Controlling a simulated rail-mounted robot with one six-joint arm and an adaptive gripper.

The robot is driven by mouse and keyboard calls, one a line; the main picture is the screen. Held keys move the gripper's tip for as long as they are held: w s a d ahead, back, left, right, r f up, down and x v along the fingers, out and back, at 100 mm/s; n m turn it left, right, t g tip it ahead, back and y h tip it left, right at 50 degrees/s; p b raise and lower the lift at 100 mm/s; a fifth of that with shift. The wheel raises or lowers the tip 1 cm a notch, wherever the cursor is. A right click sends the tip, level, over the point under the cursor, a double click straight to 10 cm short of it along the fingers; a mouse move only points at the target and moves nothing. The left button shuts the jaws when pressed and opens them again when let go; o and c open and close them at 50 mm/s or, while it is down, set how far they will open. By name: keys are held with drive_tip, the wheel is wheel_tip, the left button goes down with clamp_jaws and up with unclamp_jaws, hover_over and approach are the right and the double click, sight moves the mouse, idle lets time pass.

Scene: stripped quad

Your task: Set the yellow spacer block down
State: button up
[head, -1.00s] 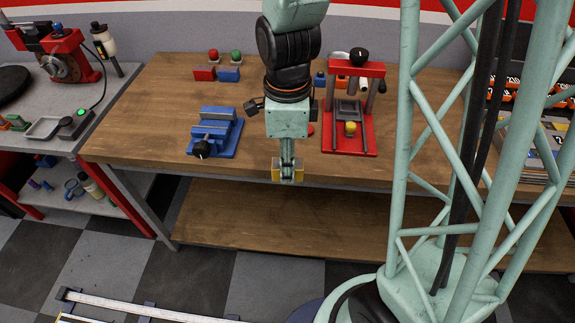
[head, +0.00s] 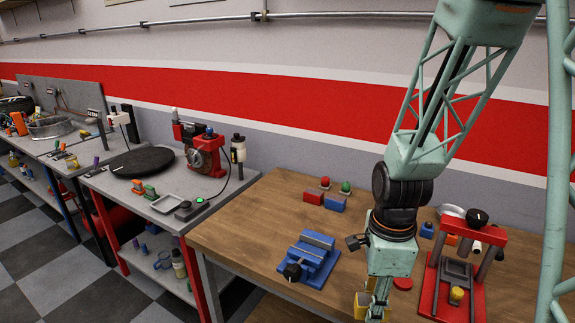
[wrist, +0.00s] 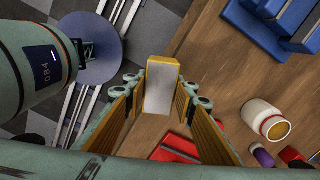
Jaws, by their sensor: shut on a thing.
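The yellow spacer block (head: 361,304) is at the bottom of the head view, in my gripper (head: 374,306). In the wrist view, the block (wrist: 160,86) shows a pale grey face with yellow edges. It is between the two fingers of my gripper (wrist: 158,98), which are shut on it. The gripper hangs near the front edge of the wooden bench (head: 262,225), between the blue vise and the red press. The wrist view shows bench and floor behind the block. I cannot tell its height above the bench. The gripper's lowest part is near the head view's edge.
A blue vise (head: 312,258) stands left of the gripper and a red press (head: 435,290) right of it. A red disc (head: 403,283) lies between gripper and press. Bare wood lies between vise and gripper.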

drive_tip(key=w+n, duration=0.4)
drive_tip(key=w, duration=0.1)
drive_tip(key=w+n, duration=0.4)
drive_tip(key=w, duration=0.2)
drive_tip(key=shift+d+r, duration=0.1)
drive_tip(key=w+n, duration=0.4)
drive_tip(key=w, duration=0.1)
drive_tip(key=w+n, duration=0.4)
drive_tip(key=shift+w+d+r+n, duration=0.1)
drive_tip(key=shift+w+d+n, duration=0.05)
drive_tip(key=shift+w+n, duration=1.65)
drive_tip(key=shift+w, duration=0.3)
drive_tip(key=shift+d, duration=0.1)
drive_tip(key=w+d+r+m, duration=0.3)
drive_tip(key=w+d+r, duration=0.4)
